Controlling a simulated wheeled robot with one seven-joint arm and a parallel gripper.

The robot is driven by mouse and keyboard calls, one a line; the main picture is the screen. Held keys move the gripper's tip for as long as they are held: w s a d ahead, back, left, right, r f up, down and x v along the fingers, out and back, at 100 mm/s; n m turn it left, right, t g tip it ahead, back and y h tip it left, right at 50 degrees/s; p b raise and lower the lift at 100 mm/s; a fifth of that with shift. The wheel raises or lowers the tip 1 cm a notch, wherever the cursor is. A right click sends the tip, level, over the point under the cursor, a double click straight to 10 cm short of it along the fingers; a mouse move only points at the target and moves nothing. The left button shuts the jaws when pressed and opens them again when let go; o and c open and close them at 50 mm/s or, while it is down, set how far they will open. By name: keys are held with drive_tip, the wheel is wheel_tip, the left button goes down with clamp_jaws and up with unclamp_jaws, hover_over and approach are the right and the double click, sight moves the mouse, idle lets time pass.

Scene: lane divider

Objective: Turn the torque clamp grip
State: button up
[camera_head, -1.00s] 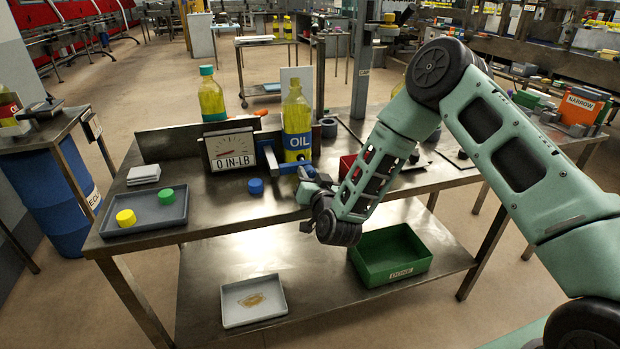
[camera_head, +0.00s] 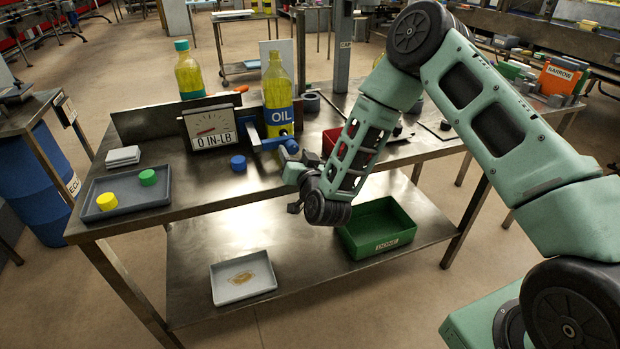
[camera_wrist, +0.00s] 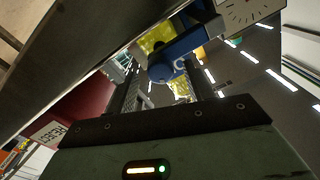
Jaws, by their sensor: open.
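The torque clamp is a blue bar (camera_head: 266,144) in front of the yellow oil bottle (camera_head: 278,92), with a rounded blue grip (camera_head: 291,146) at its right end. In the wrist view the blue grip (camera_wrist: 165,69) shows just beyond and between my fingertips. My gripper (camera_head: 293,163) is open, close in front of the grip on the near side of the bench. The two dark fingers (camera_wrist: 168,88) stand apart with nothing clearly held. Contact with the grip cannot be told. The dial gauge (camera_head: 211,128) beside the clamp reads 0 IN-LB.
A grey tray (camera_head: 130,209) with yellow and green caps sits at left; a blue cap (camera_head: 238,163) stands on the bench. A red bin (camera_head: 367,159) is behind my wrist. A green bin (camera_head: 347,240) and white tray (camera_head: 228,294) are on the lower shelf.

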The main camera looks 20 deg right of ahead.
drive_tip(key=s+b, duration=0.4)
drive_tip(key=s, duration=1.1)
drive_tip(key=shift+s, duration=0.2)
